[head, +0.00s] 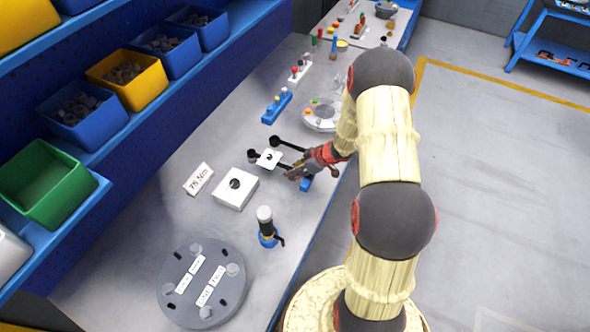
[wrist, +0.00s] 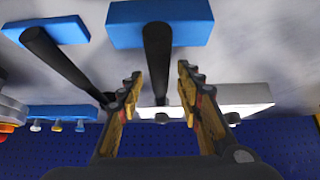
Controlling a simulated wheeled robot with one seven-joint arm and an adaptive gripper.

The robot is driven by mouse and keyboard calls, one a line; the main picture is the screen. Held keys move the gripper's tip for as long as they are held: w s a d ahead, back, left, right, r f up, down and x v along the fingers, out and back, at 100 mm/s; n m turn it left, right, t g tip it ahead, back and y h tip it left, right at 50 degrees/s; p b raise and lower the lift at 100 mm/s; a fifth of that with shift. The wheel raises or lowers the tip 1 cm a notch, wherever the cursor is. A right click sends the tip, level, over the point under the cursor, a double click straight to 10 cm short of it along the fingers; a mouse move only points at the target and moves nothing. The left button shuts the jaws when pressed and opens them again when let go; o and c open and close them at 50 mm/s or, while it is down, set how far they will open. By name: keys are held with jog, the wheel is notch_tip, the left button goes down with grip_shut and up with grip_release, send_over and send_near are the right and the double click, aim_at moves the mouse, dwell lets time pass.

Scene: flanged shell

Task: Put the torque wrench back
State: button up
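Two long black wrench-like tools lie side by side on the bench. The upper one (head: 290,146) and the lower one (head: 253,155) have round dark ends toward the shelves. I cannot tell which is the torque wrench. In the wrist view a left black bar (wrist: 62,65) runs from one blue block (wrist: 58,30), and a middle black bar (wrist: 157,60) runs from another blue block (wrist: 195,22). My gripper (wrist: 160,78) is open, its fingers on either side of the middle bar with narrow gaps.
A small white plate (head: 262,163) sits by the tools. A white block with a dark hole (head: 235,190), a "75 Nm" card (head: 198,179), a white-topped tool (head: 265,220) and a grey flanged disc (head: 202,283) stand nearer. Bins (head: 48,187) line the left shelves.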

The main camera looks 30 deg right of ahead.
jog(key=p+v, duration=0.3)
jog(key=v, duration=0.9)
jog(key=shift+w+r, duration=0.1)
jog(key=shift+r, duration=0.1)
jog(key=w+d+r+m+t+h, duration=0.1)
jog(key=w+r+h, duration=0.2)
jog(key=r, duration=0.5)
jog(key=w+d+r+m+t+h, duration=0.1)
jog(key=w+d+r+h, duration=0.15)
jog(key=r, duration=0.65)
jog(key=s+a+r+m+h, duration=0.1)
jog(key=s+a+r+h, duration=0.1)
jog(key=r, duration=0.4)
jog(key=s+a+r+m+h, duration=0.1)
jog(key=s+a+r+m, duration=0.1)
jog(key=r, duration=0.4)
jog(key=s+a+r+m+g+y, duration=0.1)
jog(key=s+a+r+y, duration=0.1)
jog(key=s+a, duration=0.8)
jog(key=s+a+r+g+y, duration=0.1)
jog(key=s+a+r+y, duration=0.1)
jog(key=s+a, duration=0.8)
jog(key=s+r, duration=0.1)
jog(key=s, duration=0.3)
jog(key=shift+a+m+g, duration=0.35)
jog(key=shift+m+g, duration=0.05)
